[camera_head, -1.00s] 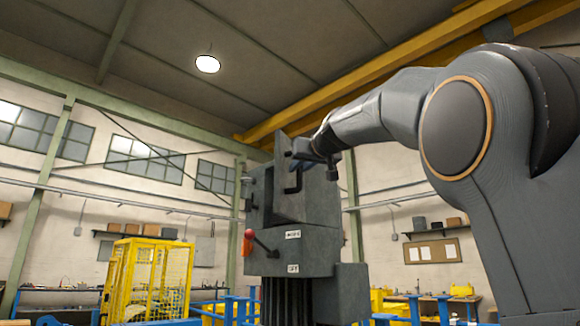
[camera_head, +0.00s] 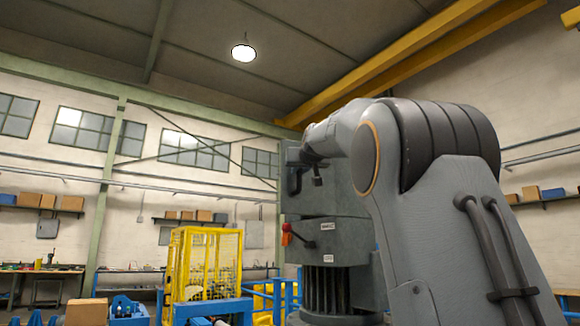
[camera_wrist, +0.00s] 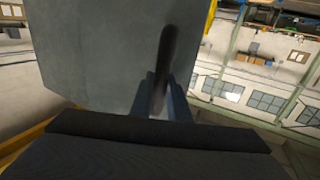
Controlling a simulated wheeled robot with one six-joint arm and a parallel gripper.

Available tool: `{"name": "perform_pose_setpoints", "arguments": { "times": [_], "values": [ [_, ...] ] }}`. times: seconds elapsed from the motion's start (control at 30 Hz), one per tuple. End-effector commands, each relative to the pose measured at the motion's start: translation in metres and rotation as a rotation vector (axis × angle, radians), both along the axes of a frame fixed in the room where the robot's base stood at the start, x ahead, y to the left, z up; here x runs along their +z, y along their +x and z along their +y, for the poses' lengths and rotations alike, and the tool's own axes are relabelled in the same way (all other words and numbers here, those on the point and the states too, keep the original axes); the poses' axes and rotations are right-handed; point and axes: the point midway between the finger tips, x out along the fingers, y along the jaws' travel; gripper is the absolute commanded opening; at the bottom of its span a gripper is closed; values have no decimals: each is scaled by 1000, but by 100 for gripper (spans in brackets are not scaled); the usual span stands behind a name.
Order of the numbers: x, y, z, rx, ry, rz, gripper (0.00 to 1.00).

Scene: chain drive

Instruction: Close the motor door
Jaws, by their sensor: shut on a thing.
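The grey motor housing (camera_head: 335,195) stands in the middle of the head view, partly behind my arm. Its door (camera_head: 292,155) shows as a narrow grey panel at the housing's left edge, with a dark handle (camera_head: 294,181). In the wrist view the door panel (camera_wrist: 105,50) fills the upper left, and the dark bar of the handle (camera_wrist: 169,42) stands beside its right edge. My gripper (camera_wrist: 163,88) is shut on the handle, a finger on each side. My arm hides much of the housing's upper right, so I cannot tell how far open the door is.
A lever with a red knob (camera_head: 287,236) sticks out of the housing's left side, below the door. A yellow mesh cage (camera_head: 205,265) and blue rails stand to the left. A cardboard box (camera_head: 87,312) is at the lower left.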

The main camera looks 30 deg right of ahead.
Motion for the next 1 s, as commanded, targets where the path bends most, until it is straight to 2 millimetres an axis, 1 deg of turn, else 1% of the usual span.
{"name": "perform_pose_setpoints", "arguments": {
  "times": [0.13,0.43,0.47,0.5,0.83,1.0],
  "values": [
    [0,0,-4,-6,1,-1,0],
    [0,0,-3,-5,1,-1,0],
    [0,1,-3,-4,1,-1,19],
    [0,1,-3,-4,1,-1,23],
    [0,-2,-2,-4,0,-1,23],
    [-1,-19,3,-4,-1,-2,23]
  ]
}}
